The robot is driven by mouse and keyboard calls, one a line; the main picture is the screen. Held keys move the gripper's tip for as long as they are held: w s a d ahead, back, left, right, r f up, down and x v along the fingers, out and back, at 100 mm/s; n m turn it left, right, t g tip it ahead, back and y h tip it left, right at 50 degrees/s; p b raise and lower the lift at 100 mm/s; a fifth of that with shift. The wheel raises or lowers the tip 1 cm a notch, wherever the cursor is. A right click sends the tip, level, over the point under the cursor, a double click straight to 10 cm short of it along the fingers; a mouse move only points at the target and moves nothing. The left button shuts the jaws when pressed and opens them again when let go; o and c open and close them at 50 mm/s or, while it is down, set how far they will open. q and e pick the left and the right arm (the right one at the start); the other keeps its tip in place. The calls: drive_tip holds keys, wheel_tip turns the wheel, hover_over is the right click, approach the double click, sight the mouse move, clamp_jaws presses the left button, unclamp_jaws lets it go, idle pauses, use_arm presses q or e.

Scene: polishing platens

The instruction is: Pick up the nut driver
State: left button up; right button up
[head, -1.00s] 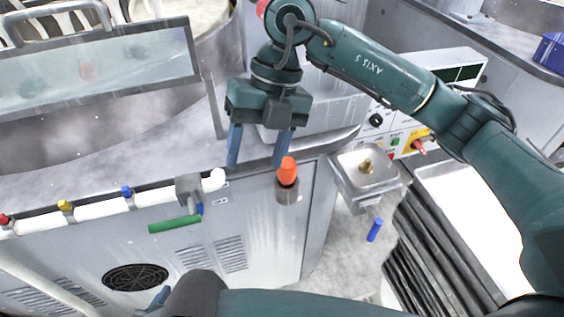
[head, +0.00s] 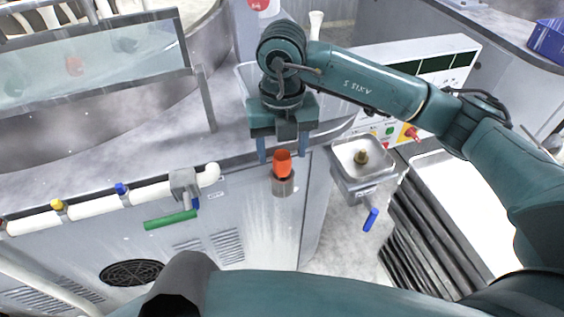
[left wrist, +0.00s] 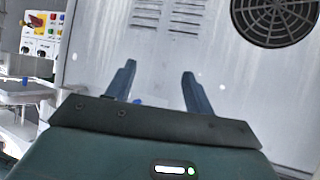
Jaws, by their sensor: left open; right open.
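The nut driver's orange handle (head: 282,162) sticks up from a grey cylindrical holder (head: 283,186) on the front of the machine cabinet; its lower part is hidden inside. My right gripper (head: 282,152) is open and points down. In the head view its two blue fingers appear on either side of the handle's top, with a gap to each side; I cannot tell whether they are level with it in depth. My left gripper (left wrist: 157,78) is open and empty in the left wrist view, facing the cabinet's front panel. The nut driver is not visible there.
White pipe with coloured valves (head: 95,205) and a green-handled tap (head: 171,220) runs along the cabinet front at left. A small metal sink (head: 345,170) with a blue lever stands right of the holder. A clear splash guard (head: 95,60) rises behind at left.

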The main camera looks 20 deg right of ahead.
sight(282, 155)
wheel_tip(282, 155, down, 2)
drive_tip(key=shift+s+f, duration=0.15)
drive_tip(key=shift+f, duration=0.45)
drive_tip(key=shift+c, duration=0.3)
